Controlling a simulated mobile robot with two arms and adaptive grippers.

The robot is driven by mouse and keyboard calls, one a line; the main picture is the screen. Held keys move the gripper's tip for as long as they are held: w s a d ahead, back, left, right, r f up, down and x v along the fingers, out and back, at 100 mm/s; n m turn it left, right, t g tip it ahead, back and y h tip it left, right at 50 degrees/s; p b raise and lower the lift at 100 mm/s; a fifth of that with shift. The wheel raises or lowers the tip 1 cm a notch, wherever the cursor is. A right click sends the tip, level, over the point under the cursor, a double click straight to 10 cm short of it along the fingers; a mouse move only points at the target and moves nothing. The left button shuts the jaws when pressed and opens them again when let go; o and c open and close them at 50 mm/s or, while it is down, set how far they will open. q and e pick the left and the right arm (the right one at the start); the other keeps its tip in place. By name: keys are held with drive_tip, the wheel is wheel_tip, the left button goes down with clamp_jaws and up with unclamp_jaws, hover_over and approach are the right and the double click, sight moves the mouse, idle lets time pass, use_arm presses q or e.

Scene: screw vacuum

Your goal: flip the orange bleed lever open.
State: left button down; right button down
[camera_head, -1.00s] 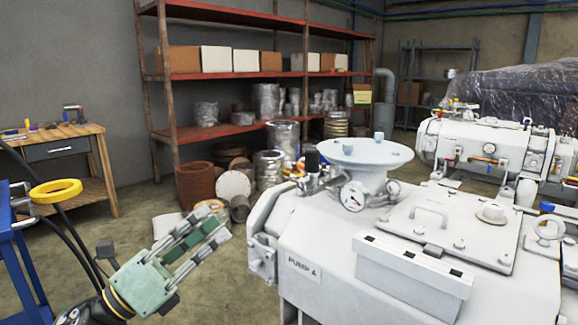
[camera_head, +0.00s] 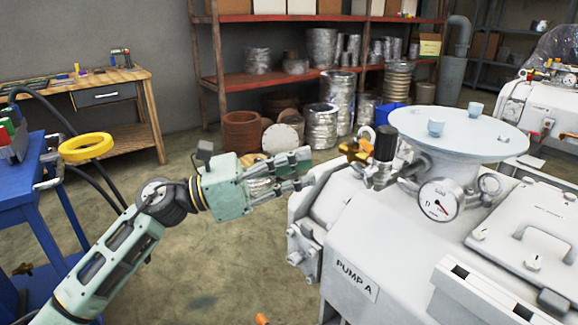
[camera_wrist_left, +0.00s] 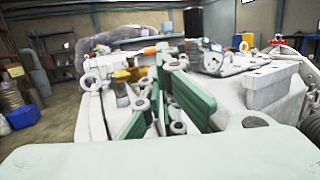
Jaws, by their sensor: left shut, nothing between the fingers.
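The orange bleed lever (camera_wrist_left: 138,50) shows in the left wrist view as a thin orange bar among the fittings, beyond the fingers. In the head view, an orange-brass valve (camera_head: 355,151) sits beside a black-capped fitting (camera_head: 385,143) at the left end of Pump A (camera_head: 350,245). The lever's exact angle is too small to tell. My left gripper (camera_head: 308,168) is shut and empty, pointing right, just left of these fittings and apart from the valve in the head view. Its green fingers (camera_wrist_left: 163,85) hide part of the fittings in the wrist view. My right gripper is out of view.
A dial gauge (camera_head: 439,199) and a round flange (camera_head: 458,127) stand right of the valve. A blue cart (camera_head: 40,200) with a yellow ring (camera_head: 87,146) is at left. Shelves (camera_head: 285,79) and a workbench (camera_head: 110,88) stand behind.

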sight(371, 155)
use_arm(q)
drive_tip(key=x, duration=0.9)
drive_tip(key=shift+d, duration=0.2)
drive_tip(key=shift+w, duration=0.1)
drive_tip(key=shift+s+d+b, duration=0.15)
drive_tip(key=shift+d+b, duration=0.1)
drive_tip(key=shift+d, duration=0.6)
drive_tip(key=shift+s+d+b, duration=0.2)
drive_tip(key=shift+d, duration=0.65)
drive_tip(key=shift+a, duration=0.1)
